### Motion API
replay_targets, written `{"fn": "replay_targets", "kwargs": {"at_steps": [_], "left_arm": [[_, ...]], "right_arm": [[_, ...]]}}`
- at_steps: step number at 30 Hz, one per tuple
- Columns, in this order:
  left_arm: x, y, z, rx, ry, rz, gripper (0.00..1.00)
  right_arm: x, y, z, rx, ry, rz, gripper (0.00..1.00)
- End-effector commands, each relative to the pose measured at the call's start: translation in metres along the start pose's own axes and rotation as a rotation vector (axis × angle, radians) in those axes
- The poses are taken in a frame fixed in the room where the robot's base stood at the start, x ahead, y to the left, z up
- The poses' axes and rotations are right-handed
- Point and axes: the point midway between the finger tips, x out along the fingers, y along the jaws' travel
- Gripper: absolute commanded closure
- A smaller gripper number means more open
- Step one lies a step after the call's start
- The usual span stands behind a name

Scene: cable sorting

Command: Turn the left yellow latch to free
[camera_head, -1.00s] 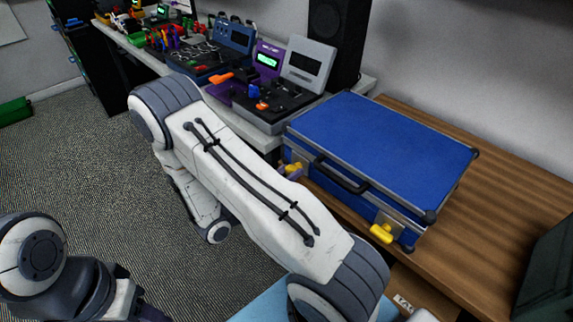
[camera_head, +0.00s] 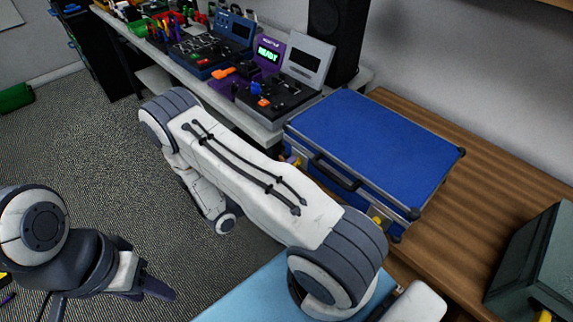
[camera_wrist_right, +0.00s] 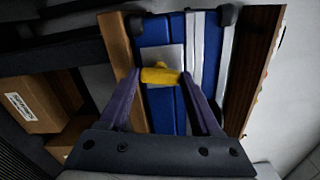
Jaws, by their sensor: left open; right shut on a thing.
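The blue case (camera_head: 375,145) lies shut on the wooden table, with a black handle on its front. The left yellow latch (camera_head: 293,161) shows only as a small patch beside my right arm in the head view. In the right wrist view, the yellow latch (camera_wrist_right: 160,76) sits on a metal plate near one end of the case. My right gripper (camera_wrist_right: 161,78) is shut on it, with a purple-grey finger at either side. The right yellow latch (camera_head: 377,221) is partly hidden by my arm. My left gripper (camera_head: 110,302) is open and empty, low at the left, away from the case.
Devices with screens (camera_head: 285,85) stand on a bench left of the case, and a black speaker (camera_head: 335,40) is behind. A dark green box (camera_head: 535,265) is on the table at right. Cardboard boxes (camera_wrist_right: 45,100) are below the table edge.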

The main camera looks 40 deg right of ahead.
Motion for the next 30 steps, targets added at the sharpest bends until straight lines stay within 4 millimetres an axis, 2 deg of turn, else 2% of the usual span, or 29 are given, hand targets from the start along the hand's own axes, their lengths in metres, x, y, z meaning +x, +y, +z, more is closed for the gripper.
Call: {"fn": "replay_targets", "kwargs": {"at_steps": [12, 29, 30], "left_arm": [[-0.0095, 0.0007, -0.0005, 0.000, 0.000, 0.000, 0.50], [-0.0100, 0.0007, -0.0005, 0.000, 0.000, 0.000, 0.50], [-0.0100, 0.0007, -0.0005, 0.000, 0.000, 0.000, 0.50]], "right_arm": [[-0.0004, 0.0004, 0.0006, -0.194, -0.002, 0.001, 0.91], [-0.0004, 0.0012, 0.0006, -0.225, -0.003, 0.002, 0.91], [-0.0004, 0.0012, 0.0006, -0.225, -0.003, 0.002, 0.27]]}}
